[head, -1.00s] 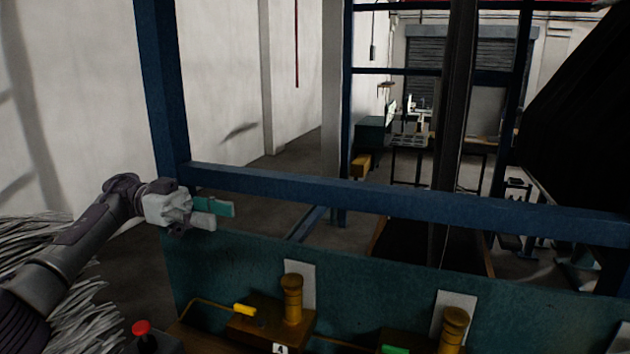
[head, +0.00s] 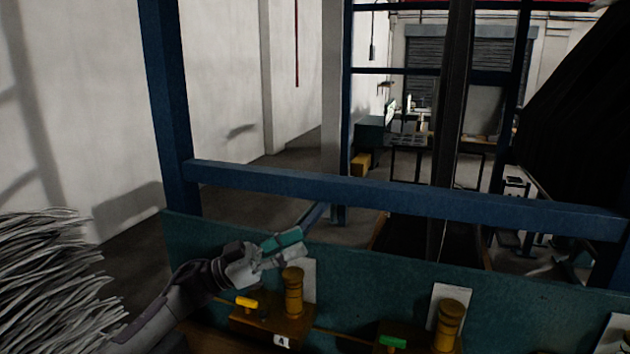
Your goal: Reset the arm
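My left gripper (head: 287,248) reaches in from the lower left, just above and left of a yellow cylindrical post (head: 293,292) on a yellow block. One side of its tip shows teal and the other light grey, seen close together. I cannot tell whether there is a gap between the fingers or whether they touch the post. My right gripper is not in view.
A teal panel (head: 390,270) stands behind the posts, below a blue beam (head: 400,203). A second yellow post (head: 449,322) is to the right, near a green piece (head: 393,342). A yellow piece (head: 246,303) sits left of the first post. Grey strands (head: 45,280) fill the lower left.

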